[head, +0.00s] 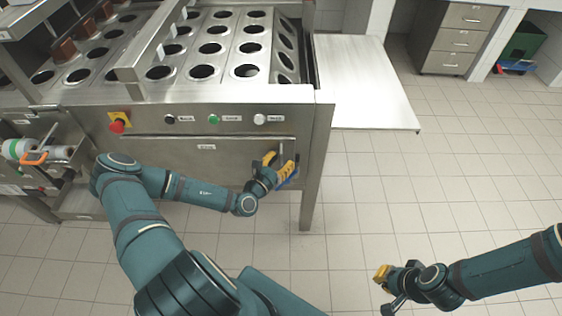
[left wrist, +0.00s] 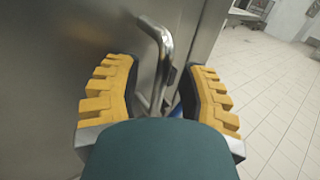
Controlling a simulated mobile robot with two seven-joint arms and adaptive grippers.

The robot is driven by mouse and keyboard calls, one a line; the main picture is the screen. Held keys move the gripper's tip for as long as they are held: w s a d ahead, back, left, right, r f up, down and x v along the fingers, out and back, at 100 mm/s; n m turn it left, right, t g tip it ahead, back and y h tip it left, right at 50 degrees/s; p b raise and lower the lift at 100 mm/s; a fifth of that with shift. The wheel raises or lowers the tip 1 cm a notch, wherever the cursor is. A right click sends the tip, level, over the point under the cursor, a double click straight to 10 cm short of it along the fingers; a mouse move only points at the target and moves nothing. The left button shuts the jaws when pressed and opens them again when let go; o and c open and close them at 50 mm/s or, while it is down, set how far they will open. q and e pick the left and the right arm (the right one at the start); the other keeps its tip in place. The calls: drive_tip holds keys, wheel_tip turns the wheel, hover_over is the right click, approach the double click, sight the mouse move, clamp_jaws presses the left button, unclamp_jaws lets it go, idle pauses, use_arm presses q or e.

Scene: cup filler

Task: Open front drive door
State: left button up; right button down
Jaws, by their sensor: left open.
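The front drive door (head: 205,155) is a flat steel panel with a small label on the front of the cup filler, below a row of buttons. It looks closed. Its bent metal bar handle (left wrist: 157,50) shows in the left wrist view, between the yellow fingers. My left gripper (head: 278,168) is at the right end of the door. It is open, with one finger on each side of the handle (head: 284,148), and does not appear clamped on it. My right gripper (head: 384,287) is over the floor at the lower right, away from the machine; its finger gap is unclear.
Above the door are a red emergency knob (head: 117,125) and a green button (head: 213,119). The steel top (head: 205,87) has rows of round holes. A machine leg (head: 312,180) stands right of the door. The tiled floor (head: 440,185) on the right is clear.

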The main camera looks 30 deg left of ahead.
use_arm(q)
clamp_jaws()
drive_tip(key=shift+s, duration=0.15)
